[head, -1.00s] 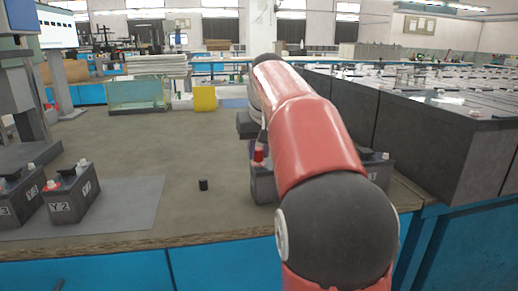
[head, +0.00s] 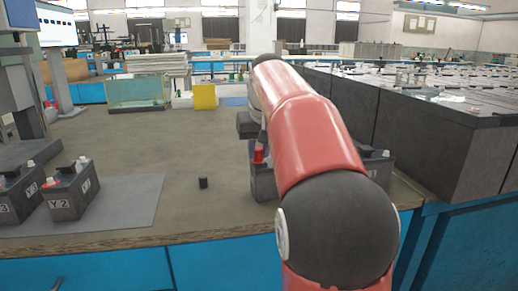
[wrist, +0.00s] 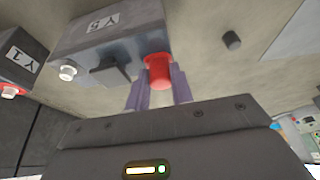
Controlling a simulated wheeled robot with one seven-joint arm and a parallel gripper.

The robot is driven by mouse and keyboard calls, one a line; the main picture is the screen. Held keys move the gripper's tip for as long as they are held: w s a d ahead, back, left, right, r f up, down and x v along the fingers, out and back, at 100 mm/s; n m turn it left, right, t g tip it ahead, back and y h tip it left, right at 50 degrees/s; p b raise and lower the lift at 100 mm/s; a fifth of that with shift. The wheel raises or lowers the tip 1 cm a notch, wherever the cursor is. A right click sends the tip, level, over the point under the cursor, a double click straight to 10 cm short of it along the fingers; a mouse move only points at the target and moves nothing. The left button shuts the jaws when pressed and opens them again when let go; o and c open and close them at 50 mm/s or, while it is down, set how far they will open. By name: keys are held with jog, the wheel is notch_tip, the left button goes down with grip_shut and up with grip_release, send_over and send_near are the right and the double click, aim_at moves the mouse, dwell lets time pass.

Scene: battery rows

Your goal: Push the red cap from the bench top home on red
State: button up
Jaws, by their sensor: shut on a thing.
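The red cap (wrist: 158,72) is between my gripper's two purple-grey fingers (wrist: 160,90) in the wrist view, and they are shut on it. It is at the near corner of the dark battery marked Y 5 (wrist: 135,30). In the head view the red cap (head: 259,155) stands upright at the top left of that battery (head: 264,184). I cannot tell whether it is fully seated on the post, which is hidden. My red arm hides most of the gripper and part of the battery in the head view.
A black cap (head: 203,182) stands on the bench top (head: 150,145), left of the battery. Battery Y 1 (wrist: 25,60) is beside Y 5. The bench's middle is clear.

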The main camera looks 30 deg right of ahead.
jog(key=shift+f, duration=0.15)
jog(key=o, duration=1.5)
jog(key=shift+r+p, duration=2.05)
jog(key=shift+r, duration=1.5)
